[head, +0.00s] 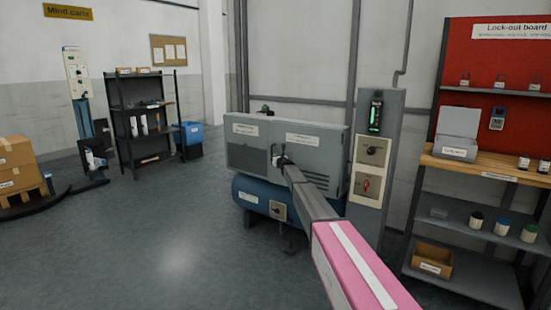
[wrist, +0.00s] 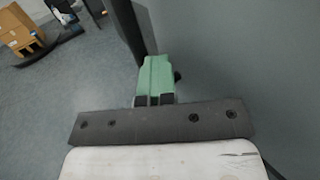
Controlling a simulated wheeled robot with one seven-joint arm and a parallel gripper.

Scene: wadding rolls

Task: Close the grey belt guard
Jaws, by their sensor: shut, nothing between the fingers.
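The grey housing (head: 318,160), which I take to be the belt guard, sits on top of a blue tank (head: 252,200). It has two white labels too small to read, a mesh patch at its left and louvres at its right. I cannot tell how far it is open. My gripper (head: 280,161) is in front of the middle of its front face; my arm hides part of the face. In the wrist view the green fingers (wrist: 154,98) are together and empty. A large plain grey surface (wrist: 235,60) lies close on their right; contact is unclear.
A grey control post (head: 392,130) with switches stands right of the housing. Further right are a wooden-topped bench (head: 480,168) and a red lock-out board (head: 500,60). A black shelf (head: 140,120), blue bin (head: 190,133) and cartons (head: 15,155) stand left.

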